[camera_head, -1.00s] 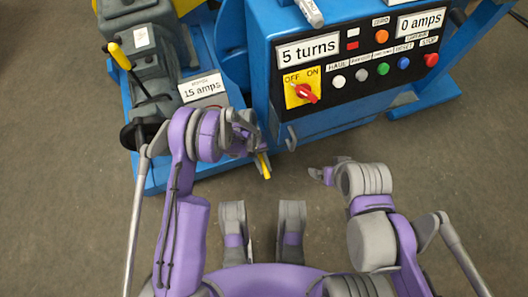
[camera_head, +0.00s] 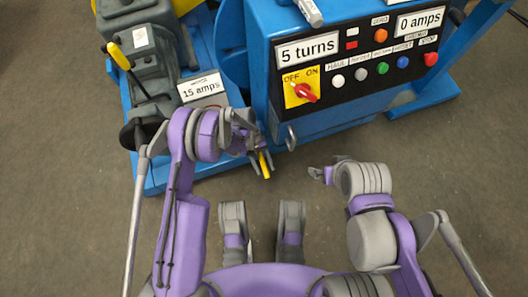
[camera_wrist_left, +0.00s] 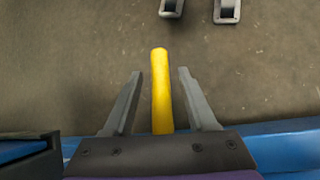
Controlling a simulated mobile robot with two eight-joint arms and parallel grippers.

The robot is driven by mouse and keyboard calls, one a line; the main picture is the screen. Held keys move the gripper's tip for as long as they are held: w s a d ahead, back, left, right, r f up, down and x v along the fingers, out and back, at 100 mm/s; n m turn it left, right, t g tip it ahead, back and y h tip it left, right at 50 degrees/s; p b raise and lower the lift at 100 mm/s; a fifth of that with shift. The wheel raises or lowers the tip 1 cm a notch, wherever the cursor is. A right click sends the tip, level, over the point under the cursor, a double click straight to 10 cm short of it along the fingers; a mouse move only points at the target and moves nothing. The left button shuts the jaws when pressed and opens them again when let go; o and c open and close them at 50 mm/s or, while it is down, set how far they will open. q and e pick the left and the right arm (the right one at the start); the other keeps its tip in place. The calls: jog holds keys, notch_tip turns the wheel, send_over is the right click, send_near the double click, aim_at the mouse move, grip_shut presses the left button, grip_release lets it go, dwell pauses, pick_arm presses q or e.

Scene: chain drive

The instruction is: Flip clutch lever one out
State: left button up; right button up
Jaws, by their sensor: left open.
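A yellow lever handle (camera_head: 264,165) sticks out at the front of the blue machine base, low beside the control cabinet. My left gripper (camera_head: 262,163) is at this handle with its jaws open. In the left wrist view the handle (camera_wrist_left: 161,90) stands between the two fingers (camera_wrist_left: 161,95), with a gap on each side. A second lever with a yellow grip (camera_head: 118,56) and black shaft stands on the grey gearbox at the upper left. No label shows which is clutch lever one. My right gripper (camera_head: 320,173) is away to the right; its jaws are too small to judge.
The blue control cabinet (camera_head: 350,122) stands just behind and right of my left gripper, with a red rotary switch (camera_head: 305,92) and several buttons. A "15 amps" sign (camera_head: 201,88) sits on the base to the left. The floor (camera_head: 450,180) at the right is clear.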

aim_at(264, 166)
pick_arm(q)
notch_tip(264, 166, up, 10)
jog(key=p, duration=0.2)
jog(key=shift+f+p, duration=0.15)
jog(key=shift+p, duration=0.2)
dwell(0.3)
